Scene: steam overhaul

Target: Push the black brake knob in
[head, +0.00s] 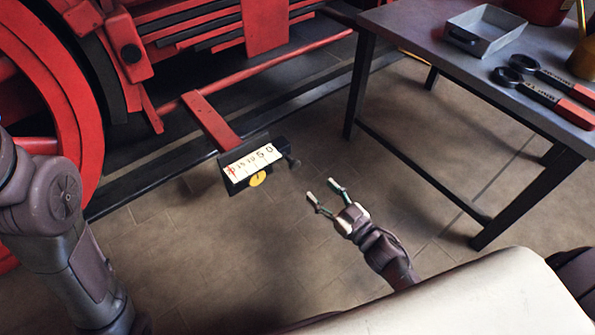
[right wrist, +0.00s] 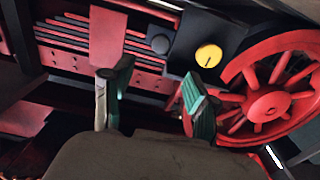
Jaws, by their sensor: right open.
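The black brake knob (head: 292,160) sticks out from the right end of a black box (head: 279,144) in the head view. The box has a white numbered plate (head: 252,161) on top and a yellow dial (head: 257,179). In the right wrist view the knob (right wrist: 160,43) appears as a dark round end left of the yellow dial (right wrist: 208,55). My right gripper (head: 321,190) is open and empty, to the lower right of the knob and apart from it. Its two green-padded fingers show in the right wrist view (right wrist: 148,80). My left gripper is out of view.
A red bar (head: 212,122) leads to the box from the red and black engine. A red wheel (head: 35,85) is at left. A dark table (head: 480,70) at right bears a grey tray (head: 485,30) and red-handled tools (head: 545,90). The floor around my gripper is clear.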

